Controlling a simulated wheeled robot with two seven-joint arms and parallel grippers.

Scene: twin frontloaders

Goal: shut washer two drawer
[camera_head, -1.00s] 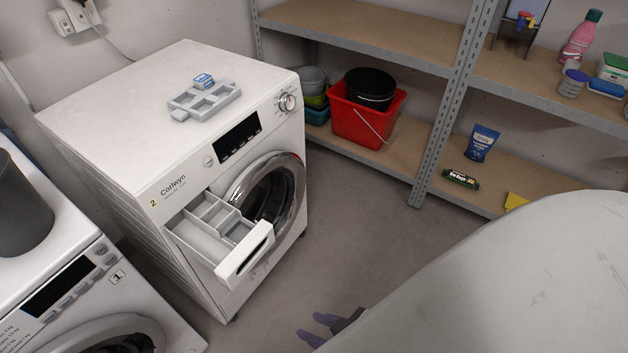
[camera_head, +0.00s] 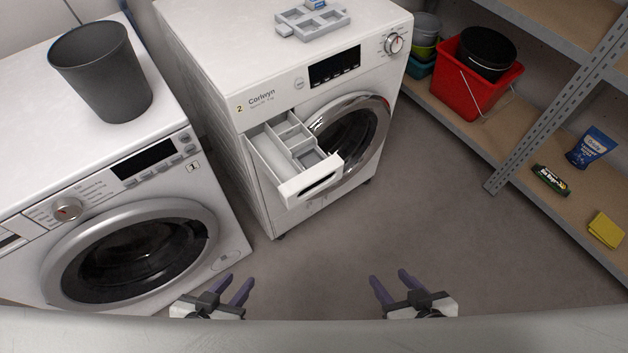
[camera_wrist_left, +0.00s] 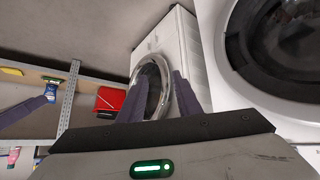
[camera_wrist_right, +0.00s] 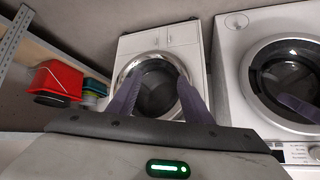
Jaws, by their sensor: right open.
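Washer two (camera_head: 262,85), white with a "2" label, stands behind washer one (camera_head: 105,165). Its detergent drawer (camera_head: 318,183) is pulled out at the front left, with its grey compartments exposed. My left gripper (camera_head: 227,283) is open and empty, low in front of washer one. My right gripper (camera_head: 390,283) is open and empty over the floor, in front of and below the drawer. Both grippers are apart from the drawer. The wrist views show washer two's round door (camera_wrist_right: 158,88) beyond the fingers; the drawer cannot be made out there.
A grey bin (camera_head: 100,75) stands on washer one. A grey tray (camera_head: 312,22) lies on washer two. Shelving at right holds a red bucket (camera_head: 468,85), a blue pouch (camera_head: 591,148) and a yellow cloth (camera_head: 606,229). The floor (camera_head: 400,220) between is clear.

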